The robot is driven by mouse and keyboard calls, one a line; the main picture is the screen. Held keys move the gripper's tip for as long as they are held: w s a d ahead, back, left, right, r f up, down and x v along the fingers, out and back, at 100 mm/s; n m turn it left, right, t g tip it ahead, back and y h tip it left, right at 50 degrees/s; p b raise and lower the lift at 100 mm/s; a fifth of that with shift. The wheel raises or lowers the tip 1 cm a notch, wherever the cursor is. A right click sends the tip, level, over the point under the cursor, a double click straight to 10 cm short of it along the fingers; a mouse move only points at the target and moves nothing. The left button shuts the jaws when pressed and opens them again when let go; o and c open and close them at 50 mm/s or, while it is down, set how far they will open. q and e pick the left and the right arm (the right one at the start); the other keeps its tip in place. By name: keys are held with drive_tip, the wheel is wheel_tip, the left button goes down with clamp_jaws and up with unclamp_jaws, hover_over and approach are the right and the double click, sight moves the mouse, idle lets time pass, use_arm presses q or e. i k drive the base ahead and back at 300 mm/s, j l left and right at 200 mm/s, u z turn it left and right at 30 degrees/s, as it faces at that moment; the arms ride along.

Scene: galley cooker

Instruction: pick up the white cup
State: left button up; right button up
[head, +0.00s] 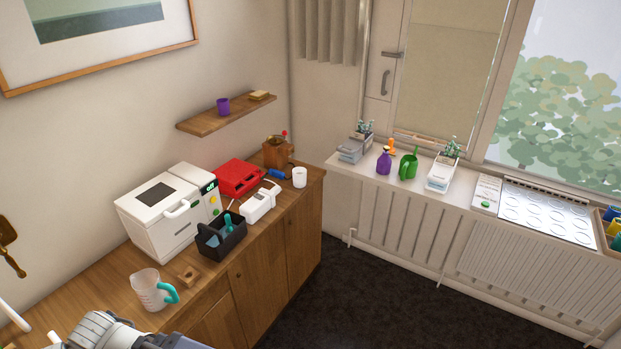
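The white cup (300,177) stands upright near the far right end of the wooden counter, close to its front edge. It is clear of the wooden grinder box behind it. Nothing holds it. Part of one of my arms shows at the bottom left edge, far from the cup. Neither of my grippers' fingertips can be seen.
On the wooden counter (272,262) stand a measuring jug (148,290), a black caddy (220,239), a white appliance (258,205), a red case (238,178), a blue item (276,174), a grinder box (277,154) and a white oven (165,213). Dark floor is open in front.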

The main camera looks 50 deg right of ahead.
sight(299, 173)
drive_tip(key=z, duration=1.5)
drive_tip(key=i+l+z, duration=0.2)
drive_tip(key=i, duration=0.25)
